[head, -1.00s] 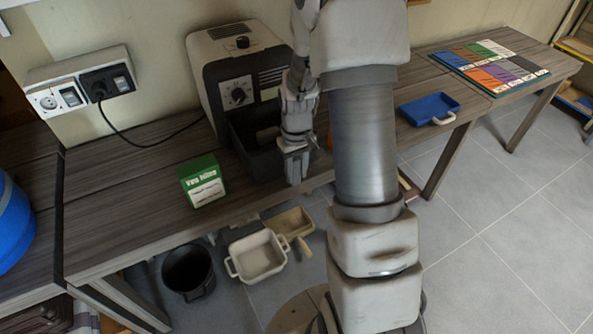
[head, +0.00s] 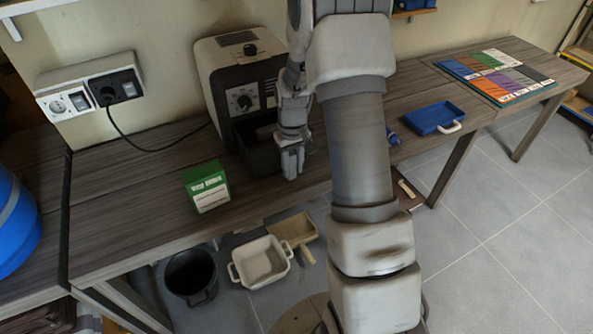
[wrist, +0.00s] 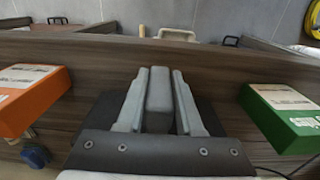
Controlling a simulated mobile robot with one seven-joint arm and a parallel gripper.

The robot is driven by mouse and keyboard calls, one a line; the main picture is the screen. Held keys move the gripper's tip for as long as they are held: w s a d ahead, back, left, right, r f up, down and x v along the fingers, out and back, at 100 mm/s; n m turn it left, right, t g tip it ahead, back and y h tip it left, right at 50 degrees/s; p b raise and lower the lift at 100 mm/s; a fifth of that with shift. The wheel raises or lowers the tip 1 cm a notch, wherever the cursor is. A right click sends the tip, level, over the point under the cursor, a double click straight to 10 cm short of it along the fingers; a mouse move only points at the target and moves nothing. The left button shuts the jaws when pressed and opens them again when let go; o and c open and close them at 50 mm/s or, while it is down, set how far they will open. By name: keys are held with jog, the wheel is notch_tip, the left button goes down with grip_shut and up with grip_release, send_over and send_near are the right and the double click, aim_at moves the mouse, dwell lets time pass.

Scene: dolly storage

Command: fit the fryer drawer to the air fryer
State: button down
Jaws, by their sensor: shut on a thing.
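The air fryer (head: 220,85), a pale casing with a black front and dial, stands against the wall in the head view. The dark fryer drawer (head: 262,160) sits low at its front and sticks partly out towards the table's front edge. My gripper (head: 291,165) is at the drawer's front, pointing down. In the wrist view my gripper (wrist: 159,100) is closed on the grey drawer handle (wrist: 159,92), with dark drawer surface on both sides. My arm hides the right side of the drawer and fryer. How deep the drawer sits inside cannot be told.
A green box (head: 206,186) stands left of the drawer. An orange box (wrist: 30,98) shows at left in the wrist view. A blue tray (head: 434,117) and a coloured board (head: 497,75) lie further right. Bins and pans are on the floor below.

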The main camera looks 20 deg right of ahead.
aim_at(270, 85)
jog(key=shift+w+a+r+p, duration=0.1)
jog(key=shift+w+p, duration=0.1)
jog(key=shift+w, duration=1.9)
jog(key=shift+w+a+p, duration=0.1)
jog(key=shift+w+p, duration=0.05)
jog(key=shift+w, duration=2.1)
jog(key=shift+w, duration=2.05)
jog(key=shift+c, duration=2.4)
grip_release()
jog(key=shift+s+f, duration=0.2)
notch_tip(270, 85, up, 18)
jog(key=p, duration=0.3)
jog(key=shift+f, duration=0.15)
